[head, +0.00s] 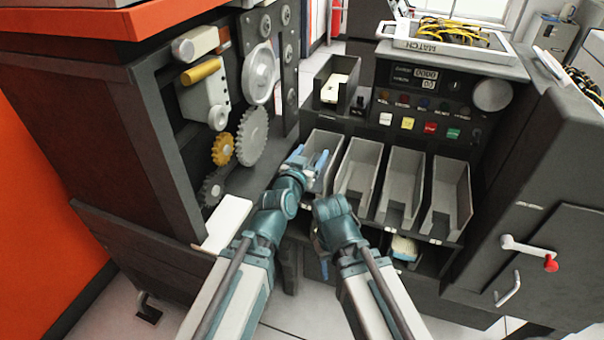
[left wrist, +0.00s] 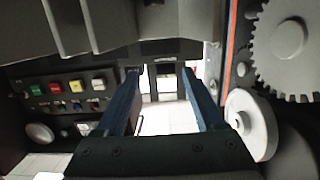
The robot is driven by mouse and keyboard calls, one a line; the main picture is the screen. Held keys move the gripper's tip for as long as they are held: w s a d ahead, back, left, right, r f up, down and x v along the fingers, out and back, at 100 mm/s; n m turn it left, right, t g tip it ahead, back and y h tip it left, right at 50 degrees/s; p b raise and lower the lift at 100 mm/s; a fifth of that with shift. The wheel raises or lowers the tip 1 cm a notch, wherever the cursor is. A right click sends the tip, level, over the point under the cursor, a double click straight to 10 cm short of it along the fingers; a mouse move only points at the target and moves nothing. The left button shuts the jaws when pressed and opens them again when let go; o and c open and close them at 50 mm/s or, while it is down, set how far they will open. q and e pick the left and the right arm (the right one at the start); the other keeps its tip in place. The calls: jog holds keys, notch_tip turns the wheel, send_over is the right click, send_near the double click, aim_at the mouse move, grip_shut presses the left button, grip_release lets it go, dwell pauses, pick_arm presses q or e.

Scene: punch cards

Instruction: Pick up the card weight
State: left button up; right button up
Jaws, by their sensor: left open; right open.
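I cannot clearly identify the card weight. A small dark knob-like piece (head: 359,103) stands beside the dark card hopper (head: 326,98) and may be it, but it is too small to tell. The hopper holds a cream card stack (head: 335,89). My left gripper (head: 308,162) is over the leftmost grey bin, below and to the left of the hopper. In the left wrist view its two blue fingers (left wrist: 160,74) are apart with nothing between them. My right gripper (head: 323,262) is low in front of the bins, open, mostly hidden behind its own wrist.
Several grey bins (head: 403,178) stand in a row under a panel of coloured buttons (head: 430,127). Gears (head: 250,138) and wheels line the dark machine at left. A crank handle (head: 528,252) sticks out at right. A tray of yellow cables (head: 440,46) is on top.

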aim_at(317, 187)
pick_arm(q)
notch_tip(317, 187, down, 9)
jog(key=b, duration=0.8)
jog(key=shift+r+b, duration=0.2)
jog(key=shift+b, duration=0.1)
jog(key=shift+w+d+r, duration=0.1)
jog(key=shift+w+d, duration=0.1)
jog(key=shift+w, duration=0.4)
jog(key=shift+w+d, duration=0.15)
jog(key=shift+w, duration=0.4)
jog(key=shift+x, duration=2.65)
jog(key=shift+s+r, duration=0.1)
grip_shut()
